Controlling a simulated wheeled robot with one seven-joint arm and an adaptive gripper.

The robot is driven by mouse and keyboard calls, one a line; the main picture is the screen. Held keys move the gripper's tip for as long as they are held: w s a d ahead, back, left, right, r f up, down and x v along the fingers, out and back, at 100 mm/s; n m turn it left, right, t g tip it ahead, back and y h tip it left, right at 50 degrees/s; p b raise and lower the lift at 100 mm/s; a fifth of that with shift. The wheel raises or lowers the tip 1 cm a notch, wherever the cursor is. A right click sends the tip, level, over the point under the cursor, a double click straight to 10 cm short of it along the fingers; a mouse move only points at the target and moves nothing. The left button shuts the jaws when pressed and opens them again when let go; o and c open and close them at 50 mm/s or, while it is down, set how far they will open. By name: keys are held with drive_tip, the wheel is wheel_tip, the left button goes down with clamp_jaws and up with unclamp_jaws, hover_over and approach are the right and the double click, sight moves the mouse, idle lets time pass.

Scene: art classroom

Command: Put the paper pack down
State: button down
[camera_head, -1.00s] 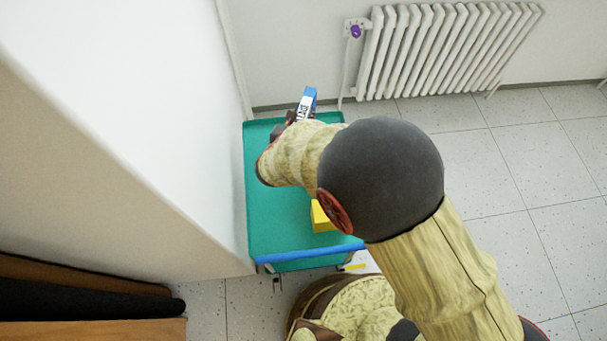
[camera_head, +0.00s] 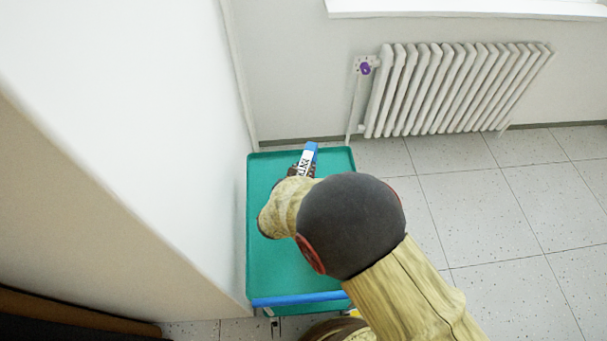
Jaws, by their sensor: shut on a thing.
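The paper pack (camera_head: 307,160), blue and white with dark lettering, shows at the far end of the green cart top (camera_head: 262,262). My gripper (camera_head: 296,170) is shut on it and mostly hidden behind my wrist. The pack is over the cart's far part, close to its back edge. I cannot tell whether its underside touches the cart surface. My arm covers the middle and right of the cart top.
A blue handle bar (camera_head: 290,301) runs along the cart's near edge. A white wall (camera_head: 150,130) stands close on the left. A white radiator (camera_head: 455,90) is on the back wall. Tiled floor (camera_head: 500,210) on the right is clear.

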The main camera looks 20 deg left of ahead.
drive_tip(key=shift+a+f, duration=0.1)
drive_tip(key=shift+f, duration=0.5)
drive_tip(key=c, duration=1.5)
unclamp_jaws()
drive_tip(key=shift+f, duration=0.15)
drive_tip(key=shift+o, duration=0.2)
